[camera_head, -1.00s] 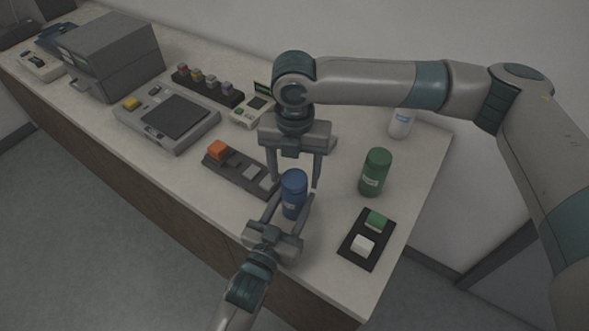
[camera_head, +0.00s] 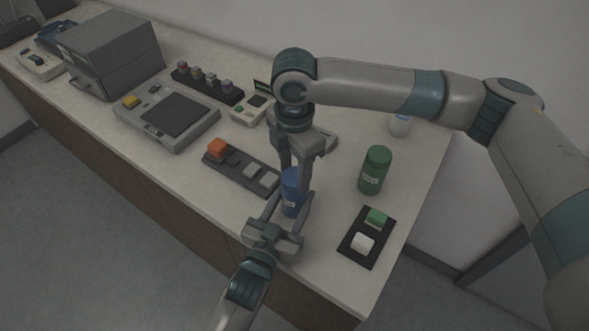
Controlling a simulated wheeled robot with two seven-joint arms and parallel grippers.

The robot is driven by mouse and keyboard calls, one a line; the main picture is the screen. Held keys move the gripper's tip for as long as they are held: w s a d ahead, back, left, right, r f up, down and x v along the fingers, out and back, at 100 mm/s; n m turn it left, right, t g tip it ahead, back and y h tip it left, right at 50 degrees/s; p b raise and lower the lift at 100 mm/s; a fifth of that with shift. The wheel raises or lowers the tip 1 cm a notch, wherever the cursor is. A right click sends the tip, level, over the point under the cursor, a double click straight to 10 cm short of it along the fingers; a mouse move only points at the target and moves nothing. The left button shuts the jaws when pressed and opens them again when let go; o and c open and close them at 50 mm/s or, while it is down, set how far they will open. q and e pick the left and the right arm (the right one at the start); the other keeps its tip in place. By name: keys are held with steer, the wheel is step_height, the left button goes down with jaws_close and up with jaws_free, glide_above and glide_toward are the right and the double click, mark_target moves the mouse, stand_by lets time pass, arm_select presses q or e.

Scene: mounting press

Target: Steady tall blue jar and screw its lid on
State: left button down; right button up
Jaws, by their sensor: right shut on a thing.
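The tall blue jar (camera_head: 291,200) stands upright near the front edge of the bench. My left gripper (camera_head: 289,204) comes from below in the view, its fingers close against both sides of the jar's body. My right gripper (camera_head: 291,173) points straight down from above and is shut on the blue lid at the jar's top. The fingers hide much of the lid, and I cannot tell how far it is threaded.
A green jar (camera_head: 375,171) stands to the right, with a black pad bearing green and white buttons (camera_head: 366,236) in front. A dark strip with an orange block (camera_head: 216,148) lies left. A white bottle (camera_head: 400,124) is behind the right arm.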

steer(key=m, duration=0.7)
steer(key=shift+m, duration=0.4)
steer(key=m, duration=0.7)
steer(key=shift+m, duration=0.3)
steer(key=o, duration=1.2)
step_height(320, 180, up, 12)
